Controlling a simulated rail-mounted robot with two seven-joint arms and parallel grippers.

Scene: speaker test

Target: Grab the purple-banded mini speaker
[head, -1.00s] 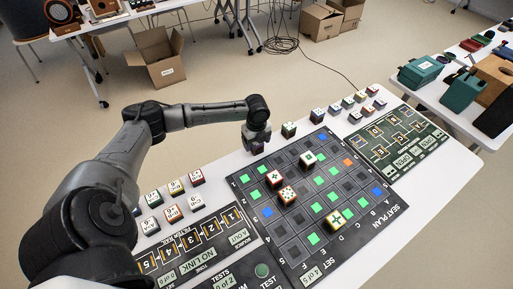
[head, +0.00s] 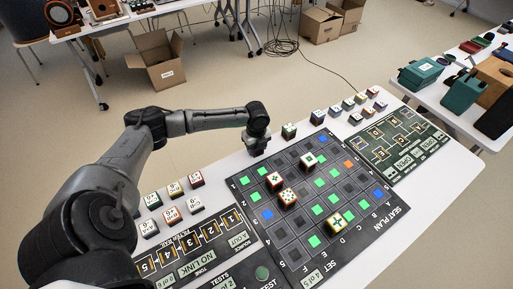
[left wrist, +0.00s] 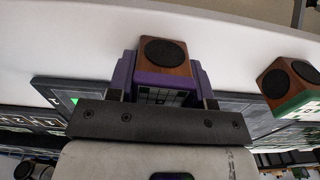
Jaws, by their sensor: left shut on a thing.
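The purple-banded mini speaker (left wrist: 165,57) shows in the left wrist view with a wooden body, a round black cone, a purple band and a pale gridded face. My left gripper (left wrist: 163,85) has its jaws on either side of it and is shut on it. In the head view my left gripper (head: 257,151) is low at the table's far edge, just beyond the top left corner of the seat plan board (head: 285,230). The speaker is mostly hidden under the gripper there. My right gripper is not in view.
A green-banded speaker (head: 289,131) stands just right of my left gripper, also in the left wrist view (left wrist: 290,83). Several cubes stand on the seat plan, with more in rows left (head: 173,189) and right (head: 348,104).

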